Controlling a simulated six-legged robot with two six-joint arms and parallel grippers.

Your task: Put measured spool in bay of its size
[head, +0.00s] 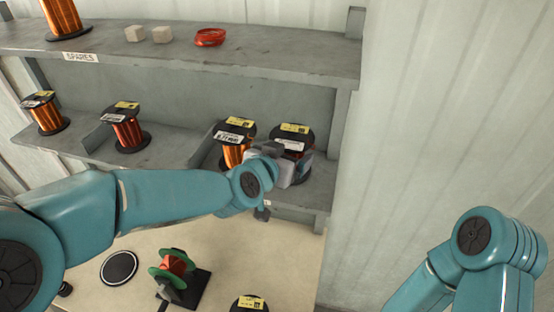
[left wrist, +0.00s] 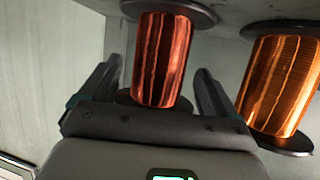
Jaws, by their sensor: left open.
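A dark copper spool (left wrist: 160,60) with black flanges stands at the right end of the lower shelf. Its yellow-labelled top (head: 292,132) shows in the head view. My left gripper (head: 288,165) is at this spool, partly hiding its front. In the left wrist view the two fingers (left wrist: 158,85) are apart, one on each side of the spool. I cannot tell whether they touch it. A brighter orange spool (head: 236,142) stands just to its left in the head view; it also shows in the left wrist view (left wrist: 275,88). My right gripper is out of view.
Two more spools (head: 127,130) (head: 47,116) stand left on the lower shelf (head: 170,150), which has low dividers. The upper shelf (head: 270,60) holds a spool, pale blocks and a red coil. The bench (head: 110,240) below carries a winding fixture (head: 175,270), a black disc and another spool top (head: 249,303).

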